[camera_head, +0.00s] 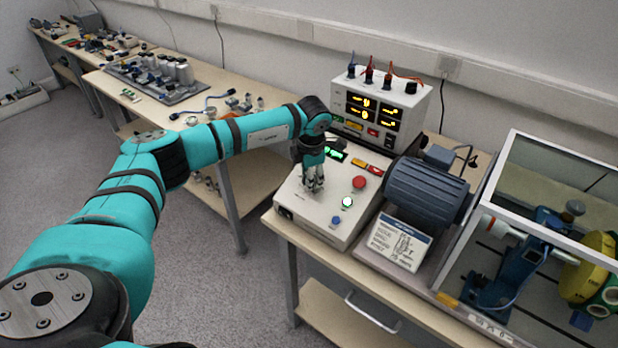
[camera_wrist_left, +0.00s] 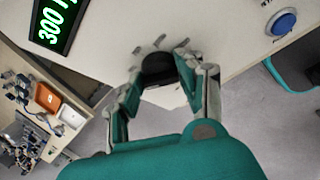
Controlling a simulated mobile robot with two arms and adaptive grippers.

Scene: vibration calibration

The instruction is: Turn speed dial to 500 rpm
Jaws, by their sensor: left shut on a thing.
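The speed dial (camera_wrist_left: 158,64) is a dark round knob on the pale control box. It shows between my left gripper's fingers in the left wrist view, and the gripper hides it in the head view. My left gripper (camera_head: 313,183) comes down on the left part of the control box (camera_head: 340,225). In the left wrist view the gripper (camera_wrist_left: 165,78) is shut on the dial, one finger on each side. A green digital display (camera_wrist_left: 60,20) reads 300 with its unit cut off; it also shows in the head view (camera_head: 335,154). My right gripper is not in view.
A power supply (camera_head: 385,85) stands behind, and a blue motor (camera_head: 425,190) and a clear-sided enclosure (camera_head: 545,175) stand to the right.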

